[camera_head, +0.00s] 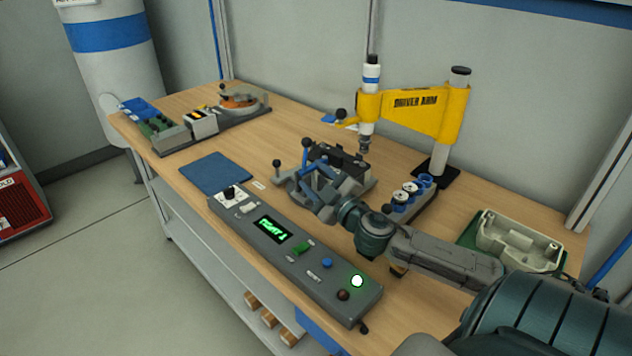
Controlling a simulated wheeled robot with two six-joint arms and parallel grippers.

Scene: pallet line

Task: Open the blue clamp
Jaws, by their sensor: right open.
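The blue clamp (306,158) is on a dark fixture (345,160) near the middle of the bench. Its blue lever stands up with a black ball knob at the top. A second lever with a black knob (277,163) stands just left of it. My right gripper (303,185) reaches in from the right and is open, in front of the clamp. It overlaps the lower part of the clamp and fixture, so I cannot tell whether it touches them. My left gripper is not in view.
A control panel (310,283) with a lit green display lies along the front edge. The yellow driver arm (425,105) stands behind the fixture. A blue mat (216,174) lies left. A pale housing (519,240) sits on the right. Bare wood lies behind the mat.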

